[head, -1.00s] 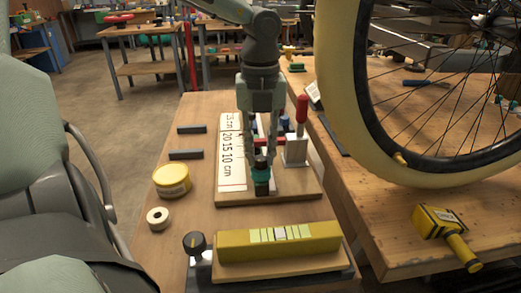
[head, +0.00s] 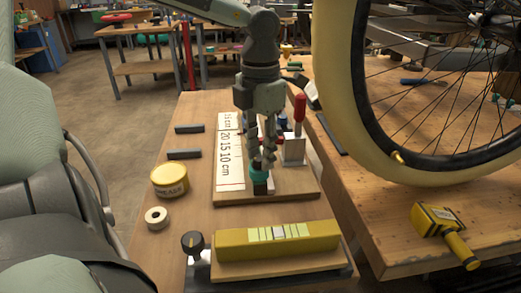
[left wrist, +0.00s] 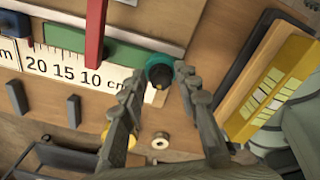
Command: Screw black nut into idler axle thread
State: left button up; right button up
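A small teal round piece with a black centre (left wrist: 160,72) stands at the edge of the ruler board. In the head view the teal and black piece (head: 260,178) is partly hidden by my fingers. I cannot clearly tell the nut from the axle thread there. My left gripper (head: 262,158) points down right above and around this piece. In the left wrist view its fingertips (left wrist: 161,82) are apart, one on each side of the piece, with nothing clearly clamped. Contact cannot be told. My right gripper is not in view.
A red-handled clamp (head: 299,115) stands close behind the gripper on the wooden board (head: 290,186). A yellow block (head: 285,240) lies in front. A yellow tin (head: 169,180) and a cream ring (head: 157,217) are at left. A large wheel (head: 345,120) and yellow mallet (head: 443,232) are at right.

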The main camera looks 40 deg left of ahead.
pick_arm(q)
jog(key=n, duration=0.6)
jog(key=shift+a, duration=0.15)
jog(key=n, duration=0.6)
jog(key=shift+c, duration=0.2)
jog(key=c, duration=0.6)
jog(key=m, duration=1.2)
